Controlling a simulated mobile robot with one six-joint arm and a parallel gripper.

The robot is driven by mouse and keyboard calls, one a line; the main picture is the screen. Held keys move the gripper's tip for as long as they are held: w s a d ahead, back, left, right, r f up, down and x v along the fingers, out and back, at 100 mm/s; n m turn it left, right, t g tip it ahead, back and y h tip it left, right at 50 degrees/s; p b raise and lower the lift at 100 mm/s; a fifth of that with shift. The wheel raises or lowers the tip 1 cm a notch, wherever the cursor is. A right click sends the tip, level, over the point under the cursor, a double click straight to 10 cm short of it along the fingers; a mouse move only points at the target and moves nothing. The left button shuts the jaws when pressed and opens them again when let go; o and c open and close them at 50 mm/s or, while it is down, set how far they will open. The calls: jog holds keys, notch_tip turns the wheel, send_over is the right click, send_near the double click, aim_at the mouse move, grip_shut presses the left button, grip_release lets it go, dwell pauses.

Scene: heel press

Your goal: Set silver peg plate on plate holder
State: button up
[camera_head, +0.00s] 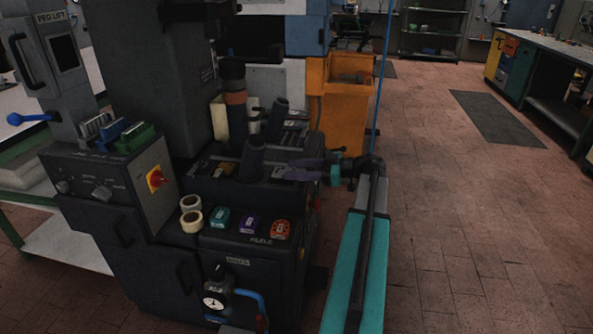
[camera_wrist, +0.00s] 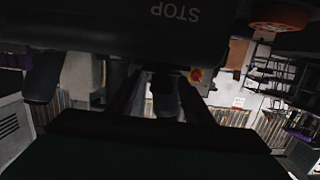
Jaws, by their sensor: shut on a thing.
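I cannot make out the plate holder for certain; the fingers and dark columns hide part of the bed.
A dark column (camera_head: 252,160) stands just left of my fingertips. Silver, blue and green pieces (camera_head: 115,132) stand on the cabinet at left. Tape rolls (camera_head: 191,213) and teal, purple and orange blocks (camera_head: 249,224) lie on the front ledge.

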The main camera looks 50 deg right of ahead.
jog(key=shift+f+b, duration=0.4)
jog(key=shift+b, duration=0.1)
dwell(0.8)
jog(key=o, duration=1.4)
jog(key=shift+c, duration=0.2)
jog(key=p+v, duration=0.1)
jog(key=v, duration=1.2)
jog(key=shift+s+d+p, duration=0.2)
jog(key=shift+s+p, duration=0.1)
jog(key=shift+s, duration=0.1)
